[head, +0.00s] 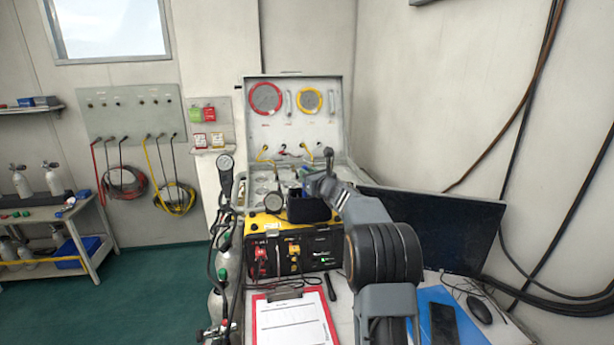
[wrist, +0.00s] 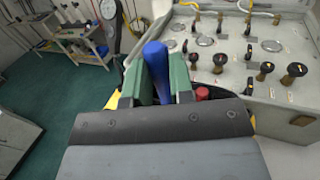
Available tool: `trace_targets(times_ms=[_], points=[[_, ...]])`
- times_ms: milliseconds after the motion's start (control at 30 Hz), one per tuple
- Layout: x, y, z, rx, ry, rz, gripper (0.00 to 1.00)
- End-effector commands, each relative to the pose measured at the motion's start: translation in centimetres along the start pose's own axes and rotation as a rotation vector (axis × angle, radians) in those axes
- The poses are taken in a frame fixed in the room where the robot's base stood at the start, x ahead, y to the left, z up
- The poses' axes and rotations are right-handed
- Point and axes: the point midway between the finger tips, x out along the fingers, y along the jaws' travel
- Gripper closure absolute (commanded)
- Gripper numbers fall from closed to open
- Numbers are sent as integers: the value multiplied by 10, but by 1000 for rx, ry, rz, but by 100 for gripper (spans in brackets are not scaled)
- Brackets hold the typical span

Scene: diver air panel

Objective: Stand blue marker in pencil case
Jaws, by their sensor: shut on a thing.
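The blue marker (wrist: 156,68) stands out between the green-padded fingers of my gripper (wrist: 160,85) in the wrist view. The gripper is shut on it. In the head view my gripper (head: 308,176) is above a dark open-topped holder (head: 308,209), which looks like the pencil case. The holder sits on the yellow-topped unit in front of the open air panel. The marker's lower end is hidden behind the gripper body in the wrist view, so I cannot tell whether it touches the case.
The grey air panel case (head: 294,115) stands open behind, with knobs and hoses. A red-capped thing (wrist: 202,93) shows just right of the fingers. A monitor (head: 435,228) stands at right, a clipboard (head: 290,318) in front, and gas cylinders (head: 226,275) at left.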

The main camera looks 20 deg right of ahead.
Motion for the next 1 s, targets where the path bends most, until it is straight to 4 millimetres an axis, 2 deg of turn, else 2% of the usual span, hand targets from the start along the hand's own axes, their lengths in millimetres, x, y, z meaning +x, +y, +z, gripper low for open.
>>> trace_targets(times_ms=[1000], points=[[0, 0, -6, 0, 0, 0, 95]])
